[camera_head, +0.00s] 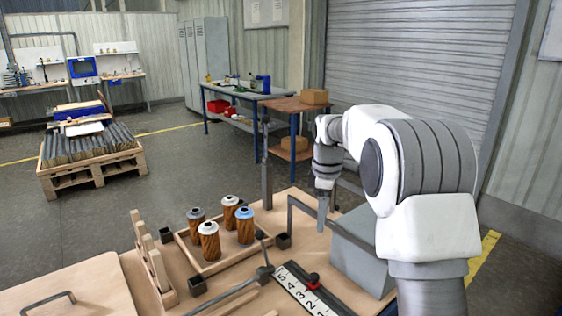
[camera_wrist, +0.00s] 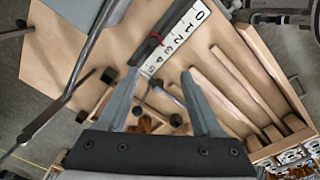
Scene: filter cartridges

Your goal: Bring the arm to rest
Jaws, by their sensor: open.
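My gripper (camera_head: 323,212) hangs pointing down above the right part of the wooden bench (camera_head: 115,262), left of the grey box. In the wrist view my gripper (camera_wrist: 161,74) has its two fingers spread apart with nothing held between them. Several filter cartridges with orange-brown bodies stand upright in a wooden tray (camera_head: 190,256): a grey-capped one (camera_head: 197,228), a blue-capped one (camera_head: 245,227) and white-capped ones such as the front one (camera_head: 209,244). My gripper is apart from them, to their right. My arm is bent at the right of the head view.
A grey box (camera_head: 362,258) stands on the bench under my arm. Dark metal bars and a slotted wooden rack (camera_head: 150,262) stand near the tray.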

